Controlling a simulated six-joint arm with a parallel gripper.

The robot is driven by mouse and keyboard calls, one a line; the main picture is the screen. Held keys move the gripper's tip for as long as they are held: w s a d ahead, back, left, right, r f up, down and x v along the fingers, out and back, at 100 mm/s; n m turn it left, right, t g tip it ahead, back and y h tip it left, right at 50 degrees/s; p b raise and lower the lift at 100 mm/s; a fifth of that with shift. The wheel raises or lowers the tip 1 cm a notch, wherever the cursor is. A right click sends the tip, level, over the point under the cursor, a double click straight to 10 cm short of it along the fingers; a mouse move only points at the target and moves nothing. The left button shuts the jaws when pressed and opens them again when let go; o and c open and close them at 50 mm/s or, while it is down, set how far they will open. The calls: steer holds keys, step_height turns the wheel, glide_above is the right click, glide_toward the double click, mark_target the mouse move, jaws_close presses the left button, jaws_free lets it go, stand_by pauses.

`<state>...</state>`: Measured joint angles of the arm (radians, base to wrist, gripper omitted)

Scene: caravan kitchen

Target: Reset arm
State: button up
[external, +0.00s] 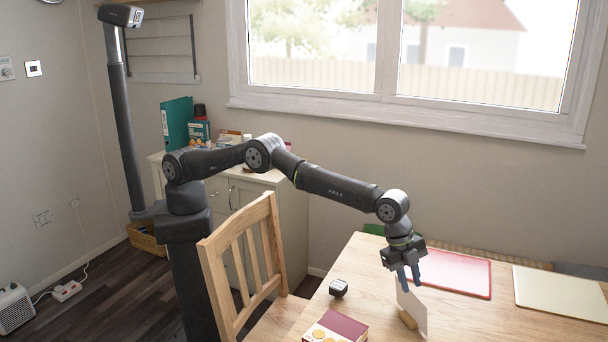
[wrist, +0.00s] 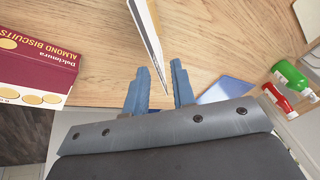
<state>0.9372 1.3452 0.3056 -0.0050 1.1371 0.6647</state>
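My gripper (external: 409,284) hangs low over the wooden table at the end of the outstretched arm, pointing down. Its two blue fingers also show in the wrist view (wrist: 161,80), and they stand apart.
A biscuit box (external: 335,328) lies at the table's front, near a small dark object (external: 338,288). A red board (external: 455,272) and a cream board (external: 563,294) lie farther right. A wooden chair (external: 245,260) stands beside the table. Green (wrist: 288,73) and red (wrist: 276,96) bottles show in the wrist view.

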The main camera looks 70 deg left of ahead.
step_height(320, 180, up, 2)
steer(key=shift+r, duration=0.1)
steer(key=s+d+r, duration=0.1)
steer(key=s+r, duration=0.6)
steer(key=s, duration=0.5)
steer(key=w+a+n+t+y, duration=0.1)
steer(key=w+a+n, duration=0.3)
steer(key=w+a, duration=0.6)
steer(key=w+a+n+y, duration=0.1)
steer(key=w+a+n, duration=0.2)
steer(key=w+a, duration=0.75)
steer(key=w+a+n+y, duration=0.1)
steer(key=a+n, duration=0.7)
steer(key=a, duration=2.1)
steer(key=shift+w+y, duration=0.4)
steer(key=shift+w, duration=0.45)
steer(key=shift+f, duration=0.1)
